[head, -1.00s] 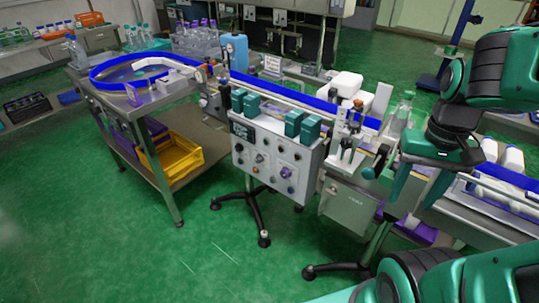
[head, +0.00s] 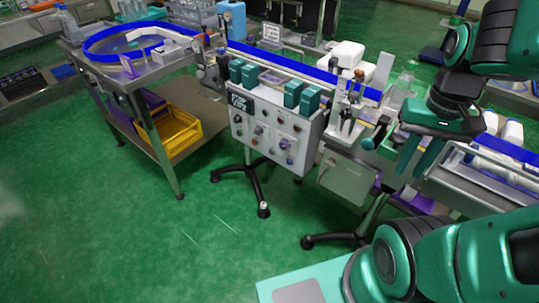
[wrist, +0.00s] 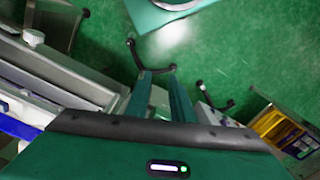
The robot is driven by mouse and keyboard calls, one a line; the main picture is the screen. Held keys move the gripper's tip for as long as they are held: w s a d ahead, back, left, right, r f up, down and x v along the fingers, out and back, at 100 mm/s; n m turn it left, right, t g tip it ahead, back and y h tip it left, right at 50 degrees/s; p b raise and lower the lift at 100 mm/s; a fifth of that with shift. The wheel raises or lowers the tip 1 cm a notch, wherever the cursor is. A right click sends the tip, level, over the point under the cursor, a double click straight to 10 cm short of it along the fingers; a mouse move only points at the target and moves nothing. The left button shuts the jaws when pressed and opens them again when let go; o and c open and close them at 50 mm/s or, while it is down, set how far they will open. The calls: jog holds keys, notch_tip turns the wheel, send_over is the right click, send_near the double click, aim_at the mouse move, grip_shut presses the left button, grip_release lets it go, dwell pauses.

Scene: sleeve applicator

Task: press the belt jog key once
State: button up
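The control panel (head: 268,132) is a grey box on a wheeled stand, with several small knobs and buttons on its sloped front. Its labels are too small to read, so I cannot tell which control is the belt jog key. My gripper (head: 409,174) hangs to the right of the panel, clear of it, with green fingers pointing down. In the wrist view my gripper (wrist: 159,73) has nothing between its fingers; they are fairly close together with a narrow gap at the tips.
The conveyor (head: 290,66) with blue rails runs behind the panel to the right. Green blocks (head: 292,93) stand along the panel's top. A turntable table (head: 150,75) with a yellow crate (head: 175,135) below is at left. Stand legs (head: 262,208) spread over the floor; open floor lies in front.

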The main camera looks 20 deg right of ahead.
grip_shut()
dwell(1.4)
